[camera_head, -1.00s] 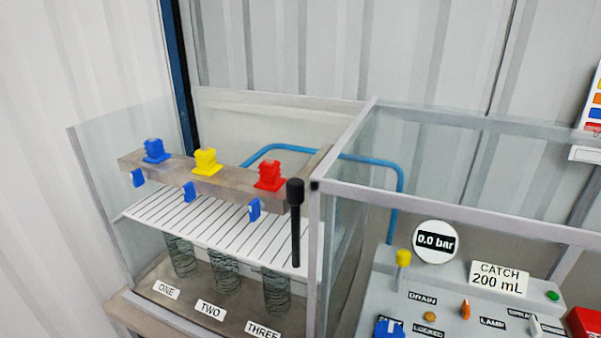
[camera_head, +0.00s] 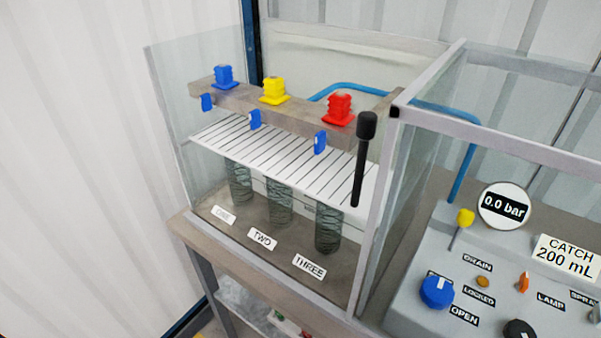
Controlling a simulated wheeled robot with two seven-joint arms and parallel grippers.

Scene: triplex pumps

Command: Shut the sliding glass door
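The glass enclosure (camera_head: 165,110) stands on a bench at the centre-left. Grey frame bars edge its glass, with an upright post (camera_head: 378,210) near the middle and a top rail (camera_head: 500,140) running right. A black upright handle (camera_head: 363,160) stands just left of this post. I cannot clearly tell which pane is the sliding door or how far along it sits. Inside are a beam with blue (camera_head: 223,77), yellow (camera_head: 274,91) and red (camera_head: 339,108) caps, and several coiled cylinders (camera_head: 279,203) labelled ONE, TWO and THREE. Neither gripper is in view.
Right of the post is a grey control panel (camera_head: 415,300) with a blue knob (camera_head: 437,291), a yellow-topped lever (camera_head: 464,220), a round 0.0 bar gauge (camera_head: 504,206) and a CATCH 200 mL sign (camera_head: 567,257). A blue pipe (camera_head: 465,165) runs behind. The floor left of the bench is largely out of view.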

